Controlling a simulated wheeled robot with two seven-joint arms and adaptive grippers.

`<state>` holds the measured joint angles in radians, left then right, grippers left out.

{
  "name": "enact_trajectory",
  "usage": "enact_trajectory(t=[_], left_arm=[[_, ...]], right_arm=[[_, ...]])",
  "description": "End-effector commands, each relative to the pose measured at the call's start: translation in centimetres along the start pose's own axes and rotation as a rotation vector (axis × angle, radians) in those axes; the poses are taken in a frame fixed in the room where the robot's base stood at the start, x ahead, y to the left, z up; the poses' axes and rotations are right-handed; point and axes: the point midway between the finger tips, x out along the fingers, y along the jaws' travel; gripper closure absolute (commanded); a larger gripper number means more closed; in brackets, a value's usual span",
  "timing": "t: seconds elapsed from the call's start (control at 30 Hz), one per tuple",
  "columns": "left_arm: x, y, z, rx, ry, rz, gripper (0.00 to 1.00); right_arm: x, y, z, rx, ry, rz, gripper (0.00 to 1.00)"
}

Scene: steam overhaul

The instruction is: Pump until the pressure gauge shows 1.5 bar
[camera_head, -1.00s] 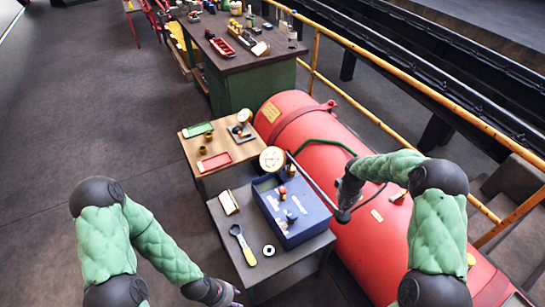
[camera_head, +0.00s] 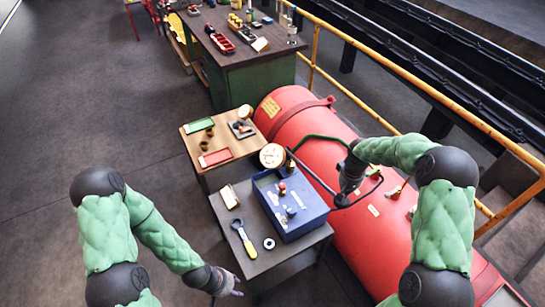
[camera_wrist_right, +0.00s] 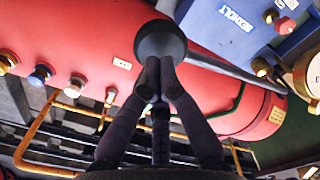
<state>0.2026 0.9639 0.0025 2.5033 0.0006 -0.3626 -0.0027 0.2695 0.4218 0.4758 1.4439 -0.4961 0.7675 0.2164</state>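The blue pump box (camera_head: 310,221) stands on the grey front table. A round pressure gauge (camera_head: 272,156) with a pale face and brass rim sits at its back corner; its reading is too small to tell. In the right wrist view the gauge (camera_wrist_right: 313,76) is cut off by the right edge. A dark pump lever (camera_head: 315,178) runs from the box toward the red boiler. My right gripper (camera_head: 343,196) is at the lever's outer end, its fingers together on the round black lever grip (camera_wrist_right: 160,42). My left gripper (camera_head: 232,287) hangs left of the table; its finger opening is unclear.
The red boiler (camera_head: 300,117) lies close behind the lever, with small valves on it and a yellow railing (camera_head: 420,86) beyond. A yellow-handled wrench (camera_head: 243,238) and a ring (camera_head: 269,243) lie on the table. A wooden-topped table (camera_head: 193,143) with trays adjoins. Floor at left is clear.

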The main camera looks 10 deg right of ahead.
Motion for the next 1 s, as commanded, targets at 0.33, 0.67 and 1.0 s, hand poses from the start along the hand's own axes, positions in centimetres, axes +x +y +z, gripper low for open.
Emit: enact_trajectory(t=[0.33,0.67,1.0], left_arm=[[0.8,-0.3,0.0,0.0,0.0,0.0,0.6],[1.6,-0.6,-0.1,0.0,0.0,0.0,0.6],[3.7,-1.3,-0.1,0.0,0.0,0.0,0.6]], right_arm=[[1.0,0.0,0.0,0.0,0.0,0.0,1.0],[2.3,0.0,0.0,0.0,0.0,0.0,1.0],[5.3,0.0,0.0,0.0,0.0,-0.001,1.0]])
